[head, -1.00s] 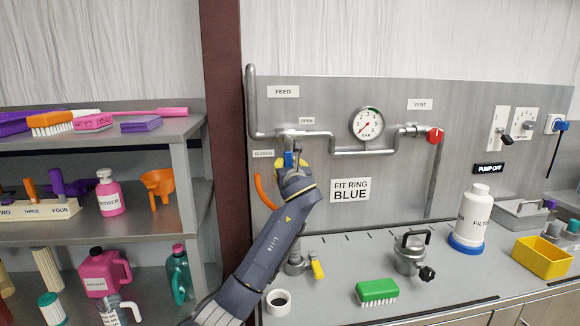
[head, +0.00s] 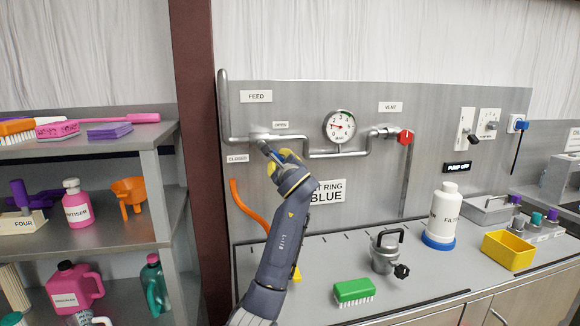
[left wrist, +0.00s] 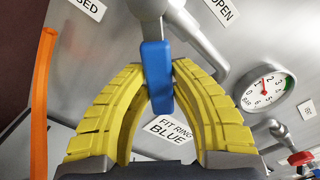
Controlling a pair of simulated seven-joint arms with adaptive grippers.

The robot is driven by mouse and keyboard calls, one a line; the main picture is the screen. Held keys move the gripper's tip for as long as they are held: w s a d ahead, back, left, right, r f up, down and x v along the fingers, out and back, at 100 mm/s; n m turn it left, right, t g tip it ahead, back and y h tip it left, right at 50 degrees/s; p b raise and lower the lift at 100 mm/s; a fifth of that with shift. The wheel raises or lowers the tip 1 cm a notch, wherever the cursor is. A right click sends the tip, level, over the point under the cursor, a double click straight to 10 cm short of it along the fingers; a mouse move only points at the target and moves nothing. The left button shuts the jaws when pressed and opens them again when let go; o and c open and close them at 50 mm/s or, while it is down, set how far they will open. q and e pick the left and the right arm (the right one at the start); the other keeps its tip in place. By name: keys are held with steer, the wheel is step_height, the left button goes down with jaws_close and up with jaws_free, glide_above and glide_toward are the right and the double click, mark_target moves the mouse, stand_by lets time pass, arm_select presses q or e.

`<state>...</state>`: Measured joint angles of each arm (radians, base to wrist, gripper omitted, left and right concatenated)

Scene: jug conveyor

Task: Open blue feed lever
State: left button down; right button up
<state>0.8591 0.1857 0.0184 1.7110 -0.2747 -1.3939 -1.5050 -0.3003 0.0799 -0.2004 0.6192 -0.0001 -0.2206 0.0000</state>
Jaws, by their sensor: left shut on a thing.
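The blue feed lever (left wrist: 156,75) hangs from the feed pipe's valve. In the head view its blue part (head: 279,155) shows only a little between the fingers, and it slants down to the right from the valve (head: 260,137), between the CLOSED label (head: 237,158) and the OPEN label (head: 281,125). My left gripper (head: 280,157) is shut on the lever, its yellow fingers on either side of it in the left wrist view (left wrist: 160,75). My right gripper is not in view.
A pressure gauge (head: 339,126) and a red vent knob (head: 405,138) are to the right on the pipe panel. An orange curved strip (head: 247,208) is left of my arm. A metal pot (head: 386,253) and green brush (head: 353,290) stand on the counter.

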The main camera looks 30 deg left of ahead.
arm_select(q)
steer(key=r+n, duration=0.2)
steer(key=n, duration=0.1)
steer(key=w+d+n, duration=0.1)
steer(key=shift+w+r+n, duration=0.1)
steer(key=shift+r+n, duration=0.2)
steer(key=shift+r, duration=0.1)
steer(key=shift+w+d+r+n, duration=0.1)
steer(key=shift+r+n, duration=0.6)
steer(key=shift+n, duration=0.35)
steer(key=shift+d+r+n, duration=0.1)
steer(key=shift+r+n, duration=0.6)
steer(key=shift+n, duration=0.35)
steer(key=c, duration=1.2)
jaws_free()
steer(key=shift+o, duration=0.2)
steer(key=shift+d, duration=0.1)
steer(key=v, duration=1.2)
